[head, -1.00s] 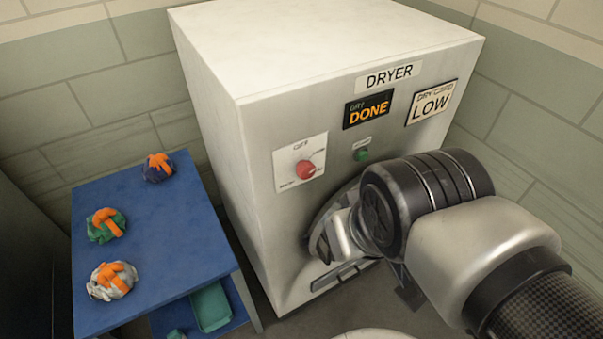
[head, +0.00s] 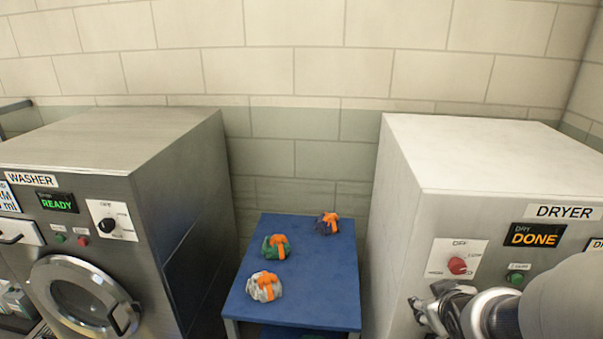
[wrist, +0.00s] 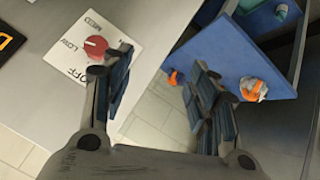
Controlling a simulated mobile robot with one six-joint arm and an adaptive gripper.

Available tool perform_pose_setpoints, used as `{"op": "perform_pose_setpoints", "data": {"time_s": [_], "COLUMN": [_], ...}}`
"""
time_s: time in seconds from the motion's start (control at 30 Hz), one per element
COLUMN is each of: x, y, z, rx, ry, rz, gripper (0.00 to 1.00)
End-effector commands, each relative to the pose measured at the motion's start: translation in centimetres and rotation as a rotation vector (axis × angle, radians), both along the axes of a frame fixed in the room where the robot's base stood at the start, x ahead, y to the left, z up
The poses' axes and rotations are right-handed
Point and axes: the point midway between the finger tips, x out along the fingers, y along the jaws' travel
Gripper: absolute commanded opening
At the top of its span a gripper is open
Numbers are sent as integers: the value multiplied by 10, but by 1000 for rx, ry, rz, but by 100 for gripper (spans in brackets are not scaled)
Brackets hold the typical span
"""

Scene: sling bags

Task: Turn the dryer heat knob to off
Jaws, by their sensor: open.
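The dryer (head: 400,220) stands at the right in the head view, its display reading DONE. Its red heat knob (head: 457,266) sits on a white plate marked OFF, LOW and further settings. I cannot clearly tell which mark the knob points to. In the wrist view the knob (wrist: 95,47) is at upper left, just beside my left-hand finger in the picture. My gripper (wrist: 160,70) is open and empty, its fingers apart over the floor. In the head view my gripper (head: 428,306) is in front of the dryer, below and left of the knob.
A blue table (head: 315,290) with three orange-strapped bundles (head: 264,287) stands between the dryer and the washer (head: 190,180). A green button (head: 515,279) is right of the knob. My arm covers the dryer's lower right.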

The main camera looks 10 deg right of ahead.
Motion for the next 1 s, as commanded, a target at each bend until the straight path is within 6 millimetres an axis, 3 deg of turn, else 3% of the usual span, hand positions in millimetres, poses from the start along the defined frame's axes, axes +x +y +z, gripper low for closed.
{"op": "perform_pose_setpoints", "data": {"time_s": [0.3,0.5,0.8,1.0], "x": [8,-10,-60,-68], "y": [-48,-67,-80,-84], "z": [-38,-59,-38,-31], "rx": [-3,70,160,166], "ry": [-131,-366,-766,-850], "rz": [77,112,14,-14], "gripper": [54,54,54,54]}}
